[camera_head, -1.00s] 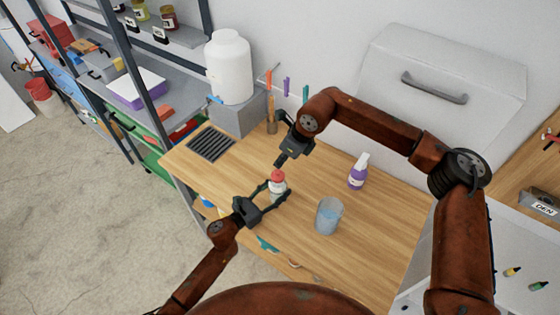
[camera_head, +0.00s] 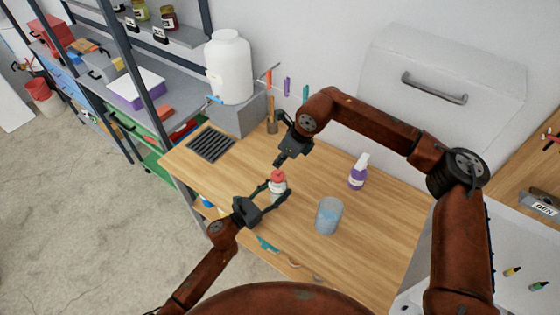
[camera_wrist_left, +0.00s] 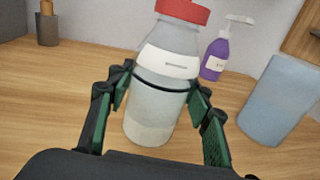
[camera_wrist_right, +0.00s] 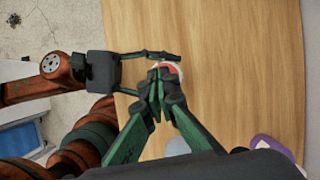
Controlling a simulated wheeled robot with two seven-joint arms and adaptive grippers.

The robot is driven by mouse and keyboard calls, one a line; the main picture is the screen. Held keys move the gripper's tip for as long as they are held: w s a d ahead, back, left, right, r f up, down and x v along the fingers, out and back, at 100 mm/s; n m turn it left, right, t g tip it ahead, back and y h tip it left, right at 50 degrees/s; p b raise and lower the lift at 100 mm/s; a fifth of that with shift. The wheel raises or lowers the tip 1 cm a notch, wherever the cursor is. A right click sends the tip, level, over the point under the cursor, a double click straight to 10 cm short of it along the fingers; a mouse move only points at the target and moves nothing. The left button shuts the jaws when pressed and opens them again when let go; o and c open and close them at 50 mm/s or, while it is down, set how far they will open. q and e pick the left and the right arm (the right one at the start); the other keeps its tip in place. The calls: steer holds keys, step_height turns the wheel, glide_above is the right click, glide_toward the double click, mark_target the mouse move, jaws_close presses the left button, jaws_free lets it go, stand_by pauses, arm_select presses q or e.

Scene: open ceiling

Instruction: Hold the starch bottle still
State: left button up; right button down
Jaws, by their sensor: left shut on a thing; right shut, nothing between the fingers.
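The starch bottle (camera_head: 278,187) stands on the wooden table, a clear bottle with pale contents, a white label band and a red cap. It fills the middle of the left wrist view (camera_wrist_left: 160,95). My left gripper (camera_head: 270,190) has its fingers on both sides of the bottle's body and is shut on it. My right gripper (camera_head: 279,162) is shut and empty, with its fingertips just above and beside the red cap. In the right wrist view its fingertips (camera_wrist_right: 160,95) partly cover the red cap (camera_wrist_right: 170,69); I cannot tell whether they touch it.
A dark grille (camera_head: 211,145) lies at the table's left end. A white jug (camera_head: 229,68) stands on a grey block behind. The table's right part is clear.

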mark_target(277, 171)
steer(key=shift+f, duration=0.15)
steer(key=shift+f, duration=1.35)
steer(key=shift+f, duration=0.1)
steer(key=shift+r, duration=3.1)
steer(key=shift+f, duration=0.15)
steer(key=shift+f, duration=0.7)
steer(key=shift+f, duration=0.35)
